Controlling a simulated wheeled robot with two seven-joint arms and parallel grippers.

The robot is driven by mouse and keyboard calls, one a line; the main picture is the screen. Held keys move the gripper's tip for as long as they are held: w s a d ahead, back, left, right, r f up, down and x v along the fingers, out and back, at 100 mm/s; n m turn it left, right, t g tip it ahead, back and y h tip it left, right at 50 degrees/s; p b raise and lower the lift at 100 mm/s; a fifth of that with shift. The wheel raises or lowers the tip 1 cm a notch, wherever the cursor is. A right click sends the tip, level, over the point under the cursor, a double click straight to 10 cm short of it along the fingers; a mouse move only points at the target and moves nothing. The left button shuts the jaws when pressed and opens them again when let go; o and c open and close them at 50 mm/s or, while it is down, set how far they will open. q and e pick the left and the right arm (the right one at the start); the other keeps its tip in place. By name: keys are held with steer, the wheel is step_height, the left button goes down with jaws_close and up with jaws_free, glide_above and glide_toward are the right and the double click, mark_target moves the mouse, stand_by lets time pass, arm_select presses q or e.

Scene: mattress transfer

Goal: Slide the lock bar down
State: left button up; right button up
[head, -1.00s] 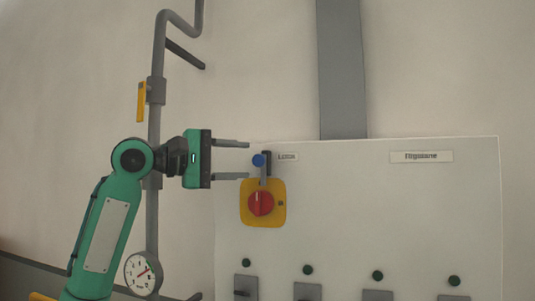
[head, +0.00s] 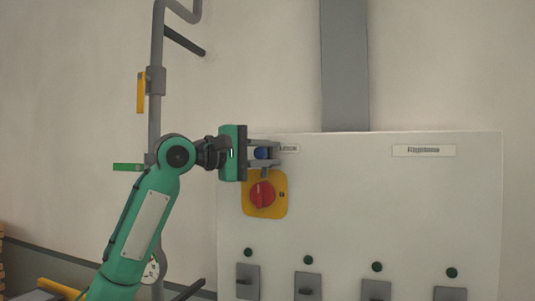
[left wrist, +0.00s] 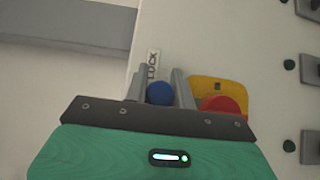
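The lock bar's blue knob (head: 261,153) is near the top left of the white panel, beside the small "LOCK" label (head: 290,148). My left gripper (head: 264,154) reaches it from the left, with one finger above and one below. The grey bar is mostly hidden by the fingers. Just below is a red rotary switch (head: 262,195) on a yellow plate (head: 250,208). My right gripper is not in view.
The white panel (head: 400,200) carries a second label (head: 424,151) and a row of dark green buttons above grey switches (head: 308,285). A grey pipe with a yellow-handled valve (head: 141,92) and a gauge (head: 151,270) stands left, behind my arm.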

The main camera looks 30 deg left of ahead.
arm_select(q)
jaws_close()
steer(key=shift+f, duration=0.35)
step_height(320, 180, down, 5)
steer(key=b, duration=0.3)
steer(key=shift+w+d+f, duration=0.1)
steer(key=o, duration=0.8)
jaws_free()
steer(key=shift+f, duration=0.1)
steer(key=shift+o, duration=1)
